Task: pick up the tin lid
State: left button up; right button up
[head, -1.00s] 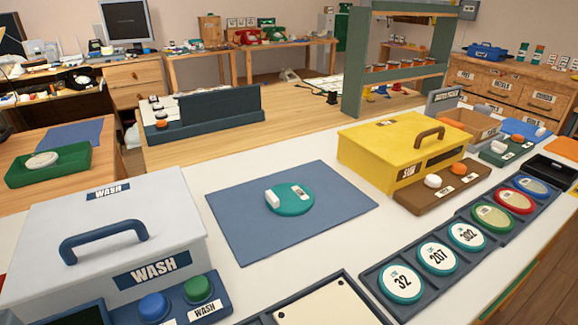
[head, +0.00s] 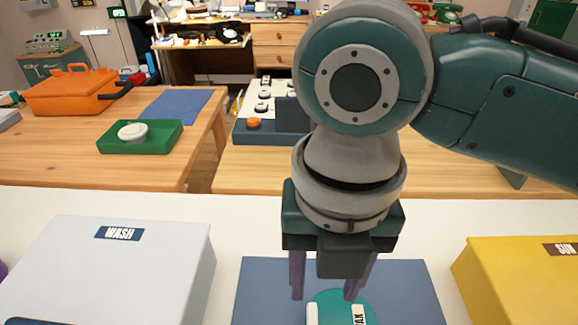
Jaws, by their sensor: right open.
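A round teal lid (head: 336,311), which I take for the tin lid, lies on a blue mat (head: 262,288) at the bottom centre of the head view. A white bar-like piece and a white label ending in "AX" show on it, and its near part is cut off by the picture edge. My right gripper (head: 326,289) points down over the lid, its two fingers apart with nothing visible between them. I cannot tell whether the fingertips touch the lid. My left gripper is not in view.
A pale WASH box (head: 165,262) stands left of the mat, a yellow SUN box (head: 525,285) right of it. White table (head: 235,215) shows between them.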

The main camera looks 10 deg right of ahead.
send_over(313, 321)
jog(key=f, duration=0.3)
jog(key=f+b, duration=0.1)
jog(key=shift+s+f, duration=0.25)
jog(key=shift+s, duration=0.1)
jog(key=f, duration=0.3)
jog(key=f+b, duration=0.1)
jog(key=f, duration=0.1)
jog(key=shift+w+f, duration=0.1)
jog(key=shift+w, duration=0.3)
grip_shut()
